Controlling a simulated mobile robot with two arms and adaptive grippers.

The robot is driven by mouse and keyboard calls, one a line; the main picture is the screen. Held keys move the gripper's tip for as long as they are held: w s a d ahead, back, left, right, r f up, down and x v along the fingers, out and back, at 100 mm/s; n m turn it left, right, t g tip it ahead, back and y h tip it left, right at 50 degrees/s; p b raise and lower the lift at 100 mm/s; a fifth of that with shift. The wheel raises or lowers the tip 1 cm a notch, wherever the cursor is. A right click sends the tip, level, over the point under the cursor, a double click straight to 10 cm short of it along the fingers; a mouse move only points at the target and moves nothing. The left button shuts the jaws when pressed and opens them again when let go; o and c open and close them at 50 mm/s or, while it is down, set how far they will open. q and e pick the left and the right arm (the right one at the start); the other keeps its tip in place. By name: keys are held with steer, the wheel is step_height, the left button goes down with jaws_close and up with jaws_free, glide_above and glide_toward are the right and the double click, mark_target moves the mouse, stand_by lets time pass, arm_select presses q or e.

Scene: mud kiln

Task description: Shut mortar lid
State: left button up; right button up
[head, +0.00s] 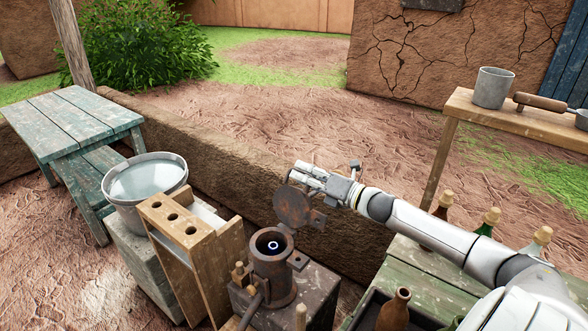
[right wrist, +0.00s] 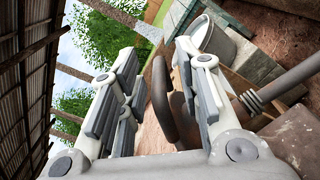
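The mortar (head: 273,275) is a rusty dark metal tube standing upright on a dark block, its mouth uncovered. Its round rusty lid (head: 292,208) stands raised, nearly upright, above and behind the mouth. My right gripper (head: 308,175) is at the upper far side of the lid. In the right wrist view its fingers (right wrist: 158,75) are spread apart, with the dark lid (right wrist: 161,105) seen nearly edge-on between them. I cannot tell whether a finger touches the lid. My left gripper is not in view.
A wooden rack with holes (head: 172,217) and a metal bucket of water (head: 146,181) stand left of the mortar. Bottles (head: 396,310) and a green table (head: 425,275) are at right, below my right arm. A low mud wall (head: 225,165) runs behind.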

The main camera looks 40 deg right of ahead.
steer(key=shift+p+x, duration=0.35)
steer(key=shift+x, duration=1.6)
steer(key=shift+c, duration=0.5)
jaws_close()
